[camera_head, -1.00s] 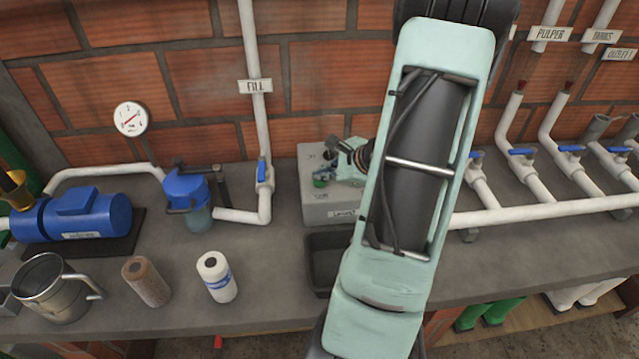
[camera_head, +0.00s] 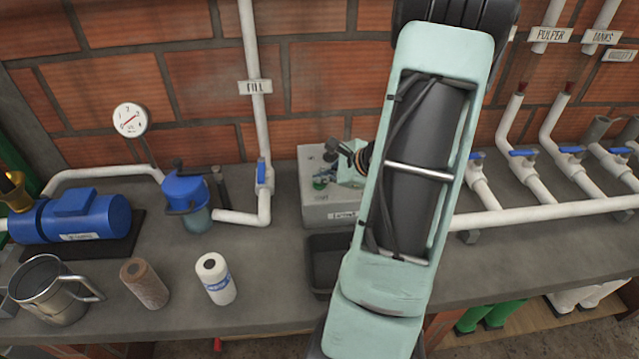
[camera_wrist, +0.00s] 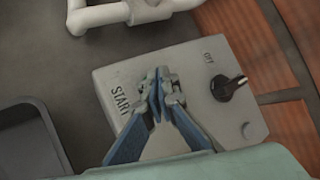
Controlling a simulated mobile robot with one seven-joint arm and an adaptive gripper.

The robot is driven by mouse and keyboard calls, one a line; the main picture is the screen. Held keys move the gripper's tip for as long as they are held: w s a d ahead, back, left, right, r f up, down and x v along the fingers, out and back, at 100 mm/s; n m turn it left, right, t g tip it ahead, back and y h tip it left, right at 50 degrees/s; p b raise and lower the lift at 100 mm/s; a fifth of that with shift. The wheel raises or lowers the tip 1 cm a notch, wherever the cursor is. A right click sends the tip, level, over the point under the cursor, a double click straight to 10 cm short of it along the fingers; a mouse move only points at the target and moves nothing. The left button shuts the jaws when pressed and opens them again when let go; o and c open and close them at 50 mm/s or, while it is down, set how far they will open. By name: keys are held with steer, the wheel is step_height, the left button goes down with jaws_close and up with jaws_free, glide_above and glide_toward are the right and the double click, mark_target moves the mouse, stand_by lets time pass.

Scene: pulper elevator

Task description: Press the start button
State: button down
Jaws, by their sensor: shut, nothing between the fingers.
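The grey control box (camera_head: 330,213) stands on the counter against the brick wall, partly covered by my arm. In the wrist view its top face (camera_wrist: 113,72) carries the word START and, at the far side, a black knob (camera_wrist: 228,88) beside the word OFF. A small green part, seemingly the start button (camera_head: 320,183), shows on the box in the head view. My gripper (camera_wrist: 160,80) is shut and empty, its fingertips over the box top beside START. In the wrist view the fingers hide the button; I cannot tell whether they touch it.
A dark tray (camera_head: 325,262) sits in front of the box. A white pipe with a blue valve (camera_head: 263,178) stands to its left. A blue pump (camera_head: 85,215), metal jug (camera_head: 50,290) and two rolls are farther left. White pipes (camera_head: 540,212) run along the right.

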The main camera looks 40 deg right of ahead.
mark_target(321, 185)
steer(key=shift+f, duration=0.2)
steer(key=shift+r, duration=0.15)
stand_by(0.5)
steer(key=shift+r+p, duration=0.3)
steer(key=shift+r, duration=0.45)
steer(key=shift+r+p, duration=1.65)
steer(key=shift+r, duration=0.9)
